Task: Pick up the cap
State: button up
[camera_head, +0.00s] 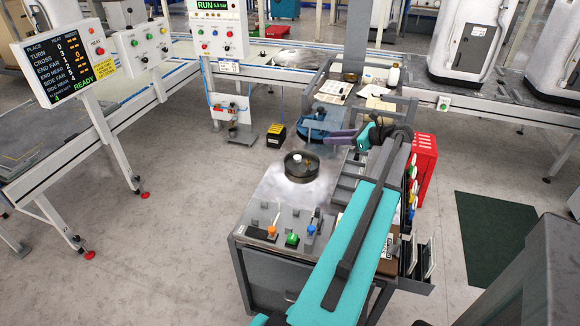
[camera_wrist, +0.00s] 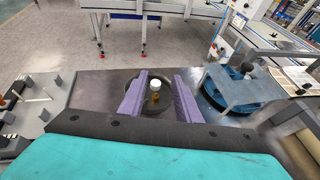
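A small white cap (camera_wrist: 156,85) shows in the wrist view just above an amber piece (camera_wrist: 153,98). I cannot tell whether the cap sits on it or beside it. Both are in a round dark dish (camera_wrist: 147,109), seen between my fingers. In the head view the cap (camera_head: 297,157) is in the dark dish (camera_head: 301,177) on the bench. My gripper (camera_wrist: 158,76) has two purple fingers, spread apart with nothing held between them. In the head view my gripper (camera_head: 328,138) is to the right of and beyond the dish, apart from it.
A blue round-based fixture (camera_head: 318,125) stands behind the dish; it is at the right in the wrist view. Orange, green and blue knobbed parts (camera_head: 292,239) line the bench's near edge. A red cabinet (camera_head: 423,160) stands to the right. Grey floor lies open left of the bench.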

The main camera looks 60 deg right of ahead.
jog(key=f+b, duration=0.2)
jog(key=f, duration=0.1)
jog(key=f+b, duration=0.3)
jog(key=w+f+b, duration=0.1)
jog(key=f+b, duration=0.2)
jog(key=shift+f, duration=0.35)
jog(key=shift+w+a, duration=0.1)
jog(key=shift+w, duration=0.1)
send_near(297, 157)
jog(key=shift+x, duration=1.5)
jog(key=shift+x, duration=2.6)
jog(key=c, duration=0.7)
